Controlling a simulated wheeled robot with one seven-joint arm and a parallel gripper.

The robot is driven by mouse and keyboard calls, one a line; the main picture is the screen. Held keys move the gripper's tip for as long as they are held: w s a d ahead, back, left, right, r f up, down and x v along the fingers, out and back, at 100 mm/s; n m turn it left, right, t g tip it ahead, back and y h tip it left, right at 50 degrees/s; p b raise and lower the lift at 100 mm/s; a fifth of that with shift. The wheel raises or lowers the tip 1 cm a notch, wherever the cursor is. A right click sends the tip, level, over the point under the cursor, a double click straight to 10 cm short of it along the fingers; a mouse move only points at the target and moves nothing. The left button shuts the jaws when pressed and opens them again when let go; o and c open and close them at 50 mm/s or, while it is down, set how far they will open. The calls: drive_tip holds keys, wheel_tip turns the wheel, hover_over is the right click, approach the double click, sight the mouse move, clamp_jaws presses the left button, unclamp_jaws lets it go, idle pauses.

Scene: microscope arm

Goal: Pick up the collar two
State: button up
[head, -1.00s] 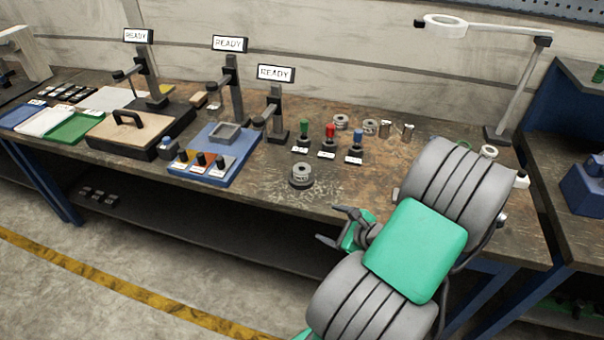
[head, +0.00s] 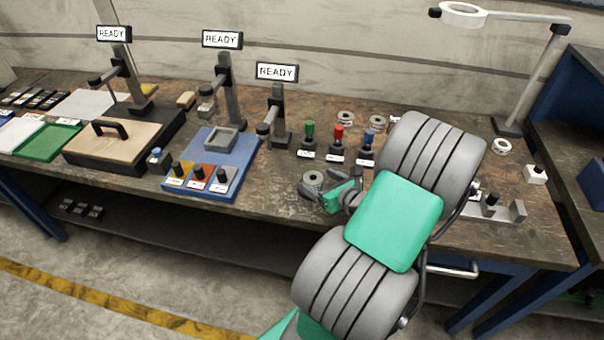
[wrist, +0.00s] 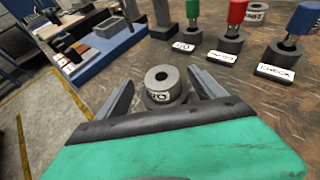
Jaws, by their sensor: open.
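Collar two (head: 313,180) is a grey metal ring with a centre hole, near the front edge of the bench. In the wrist view the collar (wrist: 163,82) stands on a wider round base, and its white label ends in what looks like "WO". My gripper (head: 323,186) is open at the collar. In the wrist view the fingers of my gripper (wrist: 160,88) lie on either side of the collar, with gaps showing. The lower part of the base is hidden behind my gripper body.
Green (head: 310,130), red (head: 338,134) and blue (head: 368,138) handled tools stand on labelled bases behind the collar. Two more collars (head: 345,118) sit farther back. A blue fixture (head: 215,160) is on the left. A magnifier lamp (head: 463,14) stands at the right.

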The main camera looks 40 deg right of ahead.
sight(311, 176)
drive_tip(key=x, duration=0.7)
drive_tip(key=shift+w+f+p, duration=0.1)
drive_tip(key=shift+f+p, duration=0.1)
drive_tip(key=shift+p, duration=0.1)
drive_tip(key=shift+c, duration=0.5)
clamp_jaws()
drive_tip(key=shift+d+r, duration=0.1)
